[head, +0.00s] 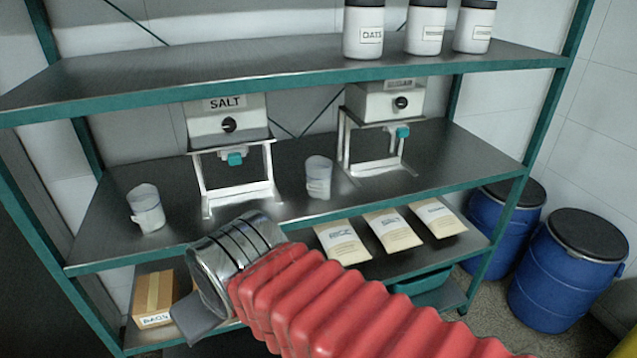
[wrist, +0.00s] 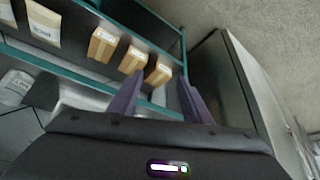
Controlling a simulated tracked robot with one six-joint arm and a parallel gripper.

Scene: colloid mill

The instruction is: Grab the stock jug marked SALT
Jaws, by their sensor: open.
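Two clear jugs stand upright on the middle shelf. The left jug (head: 146,208) is left of the dispenser marked SALT (head: 228,118). The other jug (head: 318,177) is between the two dispensers. Both jugs carry pale labels that I cannot read, so I cannot tell which is marked SALT. My gripper (head: 190,322) is in front of the shelf, below and to the right of the left jug, apart from both jugs. In the wrist view my gripper (wrist: 158,92) shows two spread fingers with nothing held. A pale jug-like thing (wrist: 15,88) shows at the left edge there.
The second dispenser (head: 384,102) stands right on the middle shelf. Jars, one marked OATS (head: 364,30), are on the top shelf. Pouches (head: 342,242) and a box marked BAGS (head: 157,298) are on the lower shelf. Blue drums (head: 567,270) stand right. A teal post (head: 45,225) is left.

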